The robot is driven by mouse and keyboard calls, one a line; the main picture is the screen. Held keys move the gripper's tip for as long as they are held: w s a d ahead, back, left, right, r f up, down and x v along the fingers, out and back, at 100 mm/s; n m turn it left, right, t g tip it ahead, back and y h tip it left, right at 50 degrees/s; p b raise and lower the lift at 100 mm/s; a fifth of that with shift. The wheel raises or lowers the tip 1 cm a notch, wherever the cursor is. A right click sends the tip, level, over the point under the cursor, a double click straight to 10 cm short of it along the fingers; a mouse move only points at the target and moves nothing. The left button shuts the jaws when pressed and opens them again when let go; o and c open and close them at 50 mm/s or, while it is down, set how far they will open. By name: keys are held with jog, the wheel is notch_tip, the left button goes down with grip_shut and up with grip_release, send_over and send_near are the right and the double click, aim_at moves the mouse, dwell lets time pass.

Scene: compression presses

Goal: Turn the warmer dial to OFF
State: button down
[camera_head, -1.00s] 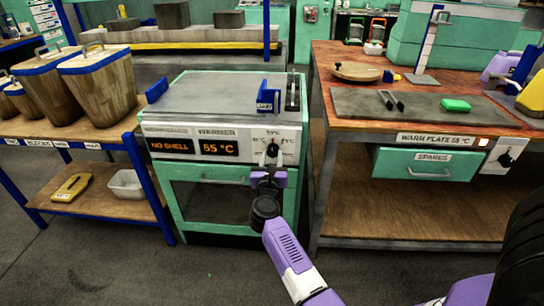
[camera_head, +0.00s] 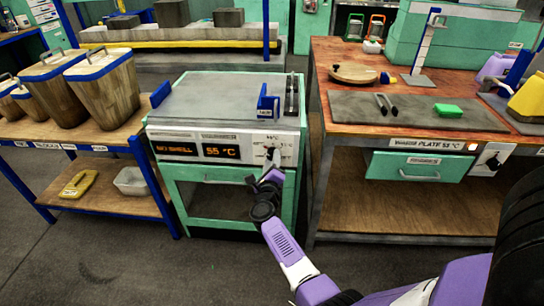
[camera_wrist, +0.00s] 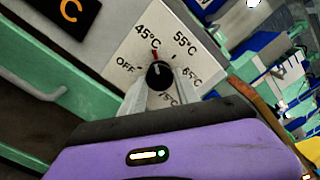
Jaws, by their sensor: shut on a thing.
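The warmer (camera_head: 225,148) is a green and grey cabinet with an orange display reading "NO SHELL" and "55 °C". Its dial (camera_wrist: 158,75) is a round black knob on the white panel, with OFF, 45°C, 55°C, 65°C and 75°C around it. The dial's red mark (camera_wrist: 155,56) points up in the wrist view, near the 45°C label and away from OFF at the left. My gripper (camera_wrist: 160,85) is shut on the dial, with a grey finger on either side. In the head view, my gripper (camera_head: 271,163) partly hides the dial.
A blue bracket (camera_head: 267,103) stands on the warmer's top. A workbench (camera_head: 330,120) with a second dial (camera_head: 493,160) is at the right. A wooden shelf (camera_head: 110,135) with bins is at the left. Grey floor is open in front.

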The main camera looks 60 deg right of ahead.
jog(key=n+p, duration=0.6)
jog(key=n, duration=0.7)
dwell(0.5)
jog(key=c, duration=0.9)
grip_release()
jog(key=shift+r, duration=0.1)
jog(key=p+v, duration=0.3)
jog(key=v, duration=0.5)
